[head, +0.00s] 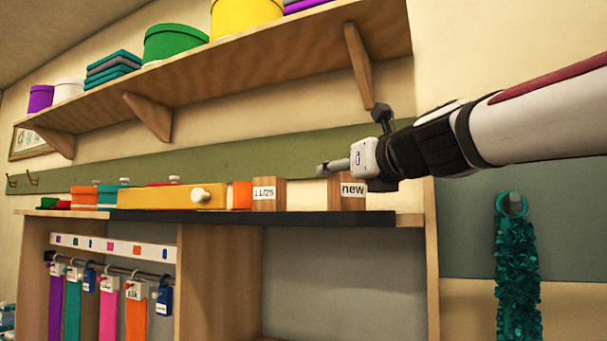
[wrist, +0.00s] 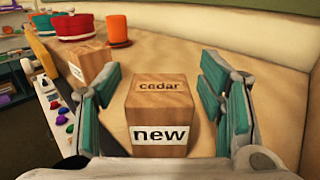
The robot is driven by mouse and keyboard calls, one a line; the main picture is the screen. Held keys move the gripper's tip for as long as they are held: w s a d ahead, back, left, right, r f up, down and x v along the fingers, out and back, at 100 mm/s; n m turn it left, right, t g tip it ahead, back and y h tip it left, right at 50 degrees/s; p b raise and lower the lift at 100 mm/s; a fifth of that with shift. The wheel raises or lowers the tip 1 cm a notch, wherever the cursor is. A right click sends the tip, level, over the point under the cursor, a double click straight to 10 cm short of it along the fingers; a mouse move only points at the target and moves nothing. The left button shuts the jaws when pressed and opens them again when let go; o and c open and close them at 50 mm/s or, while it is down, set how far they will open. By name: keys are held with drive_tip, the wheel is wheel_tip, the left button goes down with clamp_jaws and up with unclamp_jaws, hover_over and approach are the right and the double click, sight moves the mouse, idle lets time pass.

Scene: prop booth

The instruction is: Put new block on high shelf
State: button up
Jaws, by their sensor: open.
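In the wrist view my gripper (wrist: 160,72) is open, with one teal-padded finger on each side of the block and gaps between. The high shelf (head: 240,75) is a wooden board on brackets along the wall, above and left of my gripper.
Another wooden block (head: 268,195) labelled "11/25" stands left of the new block, near a yellow box (head: 170,197). The high shelf holds a green round box (head: 174,43), a yellow one (head: 246,17) and others. A teal garland (head: 517,270) hangs at right.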

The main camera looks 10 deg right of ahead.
drive_tip(key=s+d+p, duration=0.1)
drive_tip(key=s+d, duration=0.1)
drive_tip(key=s, duration=0.9)
drive_tip(key=shift+s, duration=0.4)
drive_tip(key=shift+s, duration=0.1)
